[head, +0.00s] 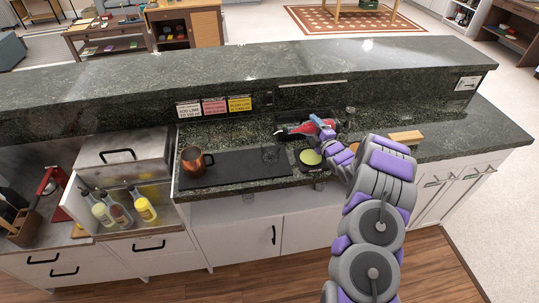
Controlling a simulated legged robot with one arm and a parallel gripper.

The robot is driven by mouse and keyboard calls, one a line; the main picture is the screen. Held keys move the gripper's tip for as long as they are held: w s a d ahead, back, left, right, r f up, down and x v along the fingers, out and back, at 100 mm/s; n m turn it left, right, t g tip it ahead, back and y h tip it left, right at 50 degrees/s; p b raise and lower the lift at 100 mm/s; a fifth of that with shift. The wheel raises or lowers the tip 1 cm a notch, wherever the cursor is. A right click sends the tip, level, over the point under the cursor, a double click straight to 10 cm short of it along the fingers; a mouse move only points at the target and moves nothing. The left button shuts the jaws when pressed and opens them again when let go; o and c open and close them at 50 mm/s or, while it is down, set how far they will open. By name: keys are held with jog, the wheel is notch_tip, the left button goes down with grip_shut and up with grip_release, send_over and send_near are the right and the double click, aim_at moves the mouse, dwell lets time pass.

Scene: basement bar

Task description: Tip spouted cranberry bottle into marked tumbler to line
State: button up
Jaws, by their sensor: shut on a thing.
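The cranberry bottle (307,128), with red contents, is in my gripper (325,138) above the back of the bar's work counter. It is tilted well over, nearly level, with its narrow end toward the left. My gripper is shut on it from the right, and my arm hides part of its right end. A small clear glass (270,155), which looks like the tumbler, stands on the dark mat, below and left of the bottle. Its line and any liquid in it are too small to make out.
A copper mug (196,163) stands on the left of the dark mat (232,168). A dish with a green round (311,158) is near my gripper. A dark bin (292,117) lies behind the bottle. A wooden block (406,137) is right. The raised bar ledge (240,72) runs behind.

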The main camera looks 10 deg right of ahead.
jog(key=shift+d, duration=0.2)
jog(key=shift+d+f+n+b, duration=0.25)
jog(key=shift+d+n+b, duration=0.05)
jog(key=shift+b, duration=0.1)
jog(key=shift+a, duration=0.3)
jog(key=shift+w+a+r+n+b, duration=0.1)
jog(key=shift+a+r+n+b, duration=0.15)
jog(key=shift+a+b, duration=0.2)
jog(key=shift+d+r, duration=0.1)
jog(key=shift+d+r, duration=0.35)
jog(key=shift+d, duration=0.05)
jog(key=shift+n, duration=0.25)
jog(key=shift+a+r+b, duration=0.15)
jog(key=shift+r+b, duration=0.25)
jog(key=shift+b, duration=0.2)
